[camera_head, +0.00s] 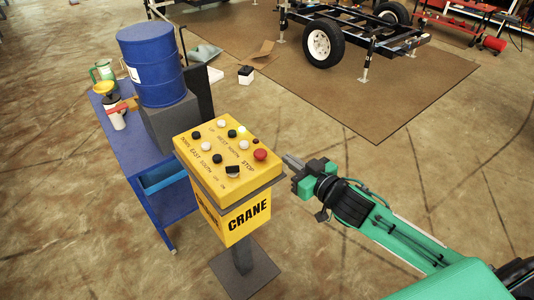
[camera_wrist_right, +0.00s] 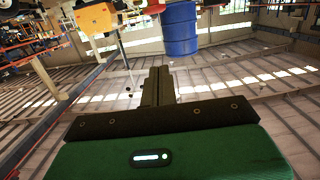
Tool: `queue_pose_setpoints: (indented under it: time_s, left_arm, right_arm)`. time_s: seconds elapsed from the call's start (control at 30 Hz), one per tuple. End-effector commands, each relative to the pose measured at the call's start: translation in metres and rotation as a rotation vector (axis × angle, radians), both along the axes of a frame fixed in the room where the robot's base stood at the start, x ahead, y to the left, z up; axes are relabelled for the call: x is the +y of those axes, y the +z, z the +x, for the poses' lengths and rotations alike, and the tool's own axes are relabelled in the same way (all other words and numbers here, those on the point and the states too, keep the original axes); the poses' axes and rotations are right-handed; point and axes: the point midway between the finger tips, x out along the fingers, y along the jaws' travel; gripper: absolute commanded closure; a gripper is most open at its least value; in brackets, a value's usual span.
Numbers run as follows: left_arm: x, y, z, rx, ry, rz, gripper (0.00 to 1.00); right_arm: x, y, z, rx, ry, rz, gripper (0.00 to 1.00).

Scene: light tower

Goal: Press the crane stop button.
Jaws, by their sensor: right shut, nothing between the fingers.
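The crane control box (camera_head: 232,180) is yellow, marked CRANE, and stands on a post in the middle of the head view. The red stop button (camera_head: 260,155) is on its sloped top at the right, beside the word STOP. My right gripper (camera_head: 290,161) is shut and empty, just right of the box and apart from the red button. In the right wrist view the shut fingers (camera_wrist_right: 158,86) point forward, with the yellow box (camera_wrist_right: 96,17) at upper left. My left gripper is not in view.
Several black and white buttons surround the red one, with a black switch (camera_head: 232,169) near the front edge. A blue table (camera_head: 130,150) and blue barrel (camera_head: 152,65) stand behind left. A trailer frame (camera_head: 350,25) is on the brown mat (camera_head: 370,95). Floor at right is clear.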

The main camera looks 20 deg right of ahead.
Motion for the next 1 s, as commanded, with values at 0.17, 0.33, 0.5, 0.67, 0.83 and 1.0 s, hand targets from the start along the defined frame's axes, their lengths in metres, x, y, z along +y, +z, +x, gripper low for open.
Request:
queue_pose_setpoints:
  time_s: [0.17,0.33,0.5,0.67,0.83,1.0]
  left_arm:
    - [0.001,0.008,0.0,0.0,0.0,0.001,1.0]
    - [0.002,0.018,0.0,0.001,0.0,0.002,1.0]
    - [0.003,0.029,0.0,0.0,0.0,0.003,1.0]
    - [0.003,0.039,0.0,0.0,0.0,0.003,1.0]
    - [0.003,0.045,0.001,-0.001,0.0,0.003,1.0]
    - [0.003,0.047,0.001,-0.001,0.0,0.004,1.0]
  right_arm:
    - [0.005,0.001,0.014,-0.001,0.0,0.001,1.0]
    - [0.013,-0.001,0.039,0.0,-0.002,-0.001,1.0]
    - [0.024,-0.003,0.067,-0.001,-0.002,0.0,1.0]
    - [0.034,-0.006,0.093,-0.001,0.0,0.0,1.0]
    - [0.035,-0.035,0.095,0.003,-0.001,0.001,1.0]
    - [0.035,-0.047,0.097,0.001,-0.001,0.0,1.0]
